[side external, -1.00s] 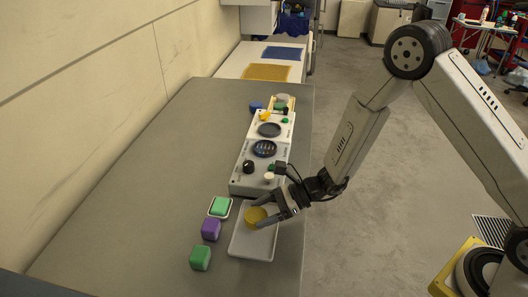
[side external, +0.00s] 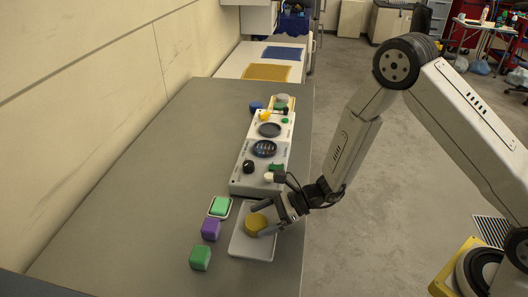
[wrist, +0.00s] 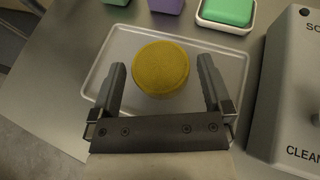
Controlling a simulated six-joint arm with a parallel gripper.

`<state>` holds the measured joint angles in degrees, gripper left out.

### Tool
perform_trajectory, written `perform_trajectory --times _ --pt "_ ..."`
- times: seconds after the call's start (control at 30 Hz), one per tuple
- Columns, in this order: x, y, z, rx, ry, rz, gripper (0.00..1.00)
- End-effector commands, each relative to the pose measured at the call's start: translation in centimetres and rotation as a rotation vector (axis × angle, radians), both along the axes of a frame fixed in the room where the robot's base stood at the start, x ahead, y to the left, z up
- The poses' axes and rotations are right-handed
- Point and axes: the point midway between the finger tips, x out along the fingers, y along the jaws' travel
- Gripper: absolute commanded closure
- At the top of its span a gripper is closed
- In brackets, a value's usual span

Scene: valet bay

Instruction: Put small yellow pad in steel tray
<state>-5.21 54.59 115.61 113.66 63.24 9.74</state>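The small yellow pad (side external: 255,224) is a round, thick disc. It lies in the steel tray (side external: 250,250), a shallow light-grey tray at the front right of the bench. In the wrist view the pad (wrist: 162,69) sits inside the rim of the tray (wrist: 232,72), near its middle. My gripper (side external: 263,220) is low over the tray's right side. Its two fingers stand on either side of the pad, with visible gaps between each finger and the pad in the wrist view. The gripper is open.
Left of the tray are a green block in a white dish (side external: 219,207), a purple block (side external: 211,229) and another green block (side external: 200,257). A grey control box (side external: 240,185) with knobs stands just behind the tray. The bench's left side is bare.

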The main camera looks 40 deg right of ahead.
Motion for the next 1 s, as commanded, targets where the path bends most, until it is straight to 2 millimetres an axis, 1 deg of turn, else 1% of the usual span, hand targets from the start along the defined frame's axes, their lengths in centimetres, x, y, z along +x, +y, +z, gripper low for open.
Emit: perform_trajectory --times 0.23,0.37,0.57,0.8,1.0 --pt "0.0 0.0 0.3 0.000 0.000 0.000 0.00" --pt "-0.3 -0.8 0.7 0.000 0.000 -0.002 0.00" --pt "-1.2 -3.0 1.7 0.000 -0.001 -0.004 0.00" --pt "-2.4 -6.2 3.1 0.000 -0.001 -0.004 0.00" --pt "-3.4 -8.5 4.1 0.000 -0.001 -0.003 0.00"
